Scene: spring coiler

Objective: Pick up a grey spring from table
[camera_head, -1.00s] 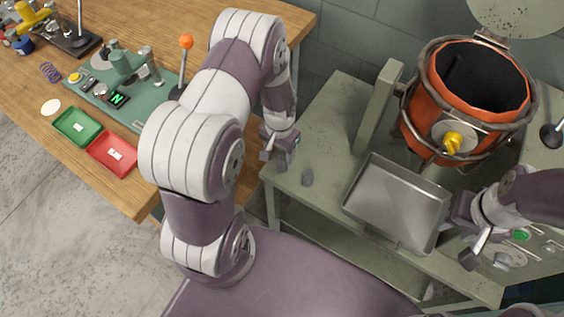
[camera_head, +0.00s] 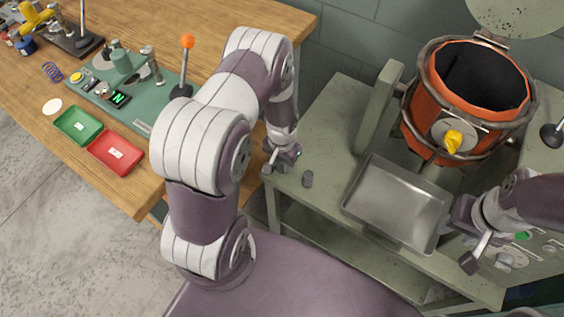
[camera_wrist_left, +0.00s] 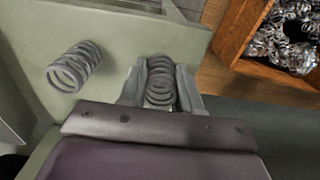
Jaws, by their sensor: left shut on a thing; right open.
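In the left wrist view, a grey coil spring (camera_wrist_left: 160,90) sits between the two fingers of my left gripper (camera_wrist_left: 160,72), which is shut on it. In the head view my left gripper (camera_head: 281,158) is low at the left end of the grey-green table (camera_head: 330,120) and mostly hides this spring. A second grey spring (camera_wrist_left: 74,66) lies on the table beside the gripper, untouched. It also shows in the head view (camera_head: 307,179), right of the gripper. My right gripper (camera_head: 472,240) is open near the tray's right edge.
A grey metal tray (camera_head: 398,203) stands on the table to the right. An orange drum (camera_head: 480,95) is behind it. A wooden workbench (camera_head: 215,20) with a green bin (camera_head: 78,126) and a red bin (camera_head: 115,153) is at left. A wooden box (camera_wrist_left: 246,40) holds shiny springs.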

